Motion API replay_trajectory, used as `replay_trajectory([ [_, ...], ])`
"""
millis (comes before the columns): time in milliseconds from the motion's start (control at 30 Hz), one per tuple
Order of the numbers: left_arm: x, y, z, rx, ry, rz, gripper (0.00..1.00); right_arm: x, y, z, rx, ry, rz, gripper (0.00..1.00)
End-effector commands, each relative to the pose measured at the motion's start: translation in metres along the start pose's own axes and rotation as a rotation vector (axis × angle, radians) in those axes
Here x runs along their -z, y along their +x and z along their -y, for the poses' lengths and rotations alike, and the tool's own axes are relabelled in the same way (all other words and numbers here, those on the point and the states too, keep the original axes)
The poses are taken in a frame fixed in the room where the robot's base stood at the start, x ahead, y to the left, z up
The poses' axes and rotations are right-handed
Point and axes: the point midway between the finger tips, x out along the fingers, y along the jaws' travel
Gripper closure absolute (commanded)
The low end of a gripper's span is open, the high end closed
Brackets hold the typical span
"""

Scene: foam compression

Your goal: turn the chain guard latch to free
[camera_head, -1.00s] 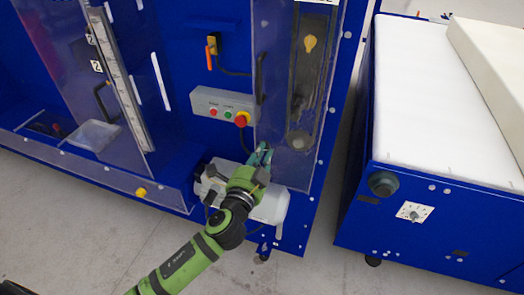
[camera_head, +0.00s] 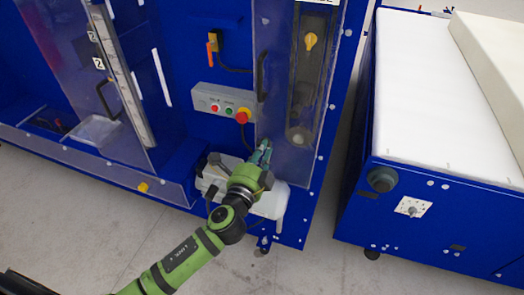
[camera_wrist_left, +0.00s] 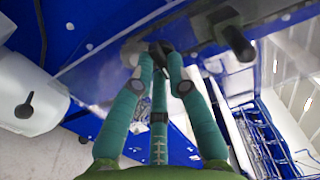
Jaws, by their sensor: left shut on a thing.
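The clear chain guard (camera_head: 275,95) stands upright on the blue machine, over a dark vertical strip. My left gripper (camera_head: 264,148) reaches its lower part from below. In the left wrist view, the fingers of my left gripper (camera_wrist_left: 160,55) are shut on a small dark piece (camera_wrist_left: 158,47), apparently the chain guard latch. It is mostly hidden between the fingertips, and its angle cannot be made out. The fingers and wrist also hide it in the head view. My right gripper is not in view.
A white housing (camera_head: 270,203) lies under my left wrist. A control box (camera_head: 222,101) with a red emergency button (camera_head: 242,117) is above left. A dark knob (camera_wrist_left: 235,40) shows right of the fingers. A blue table with a white top (camera_head: 435,90) stands right, across a narrow gap.

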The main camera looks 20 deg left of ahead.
Motion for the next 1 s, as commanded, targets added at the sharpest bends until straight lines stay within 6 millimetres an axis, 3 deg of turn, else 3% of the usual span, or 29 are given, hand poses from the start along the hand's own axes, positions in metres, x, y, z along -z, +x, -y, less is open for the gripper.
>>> replay_trajectory([
  [167, 0.0, 0.0, 0.001, 0.003, 0.003, -0.001, 1.0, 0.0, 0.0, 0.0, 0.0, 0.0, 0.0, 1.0],
  [200, 0.0, 0.0, 0.001, 0.003, 0.003, -0.001, 0.72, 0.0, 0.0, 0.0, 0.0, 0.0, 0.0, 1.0],
  [233, 0.0, 0.0, 0.001, 0.003, 0.003, -0.001, 0.6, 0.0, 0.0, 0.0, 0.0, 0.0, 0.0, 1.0],
  [667, 0.0, -0.006, -0.001, -0.002, 0.0, -0.001, 0.59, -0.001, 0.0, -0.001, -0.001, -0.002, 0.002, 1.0],
  [1000, 0.0, -0.069, -0.001, -0.003, -0.001, -0.001, 0.59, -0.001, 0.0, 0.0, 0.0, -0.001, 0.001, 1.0],
])
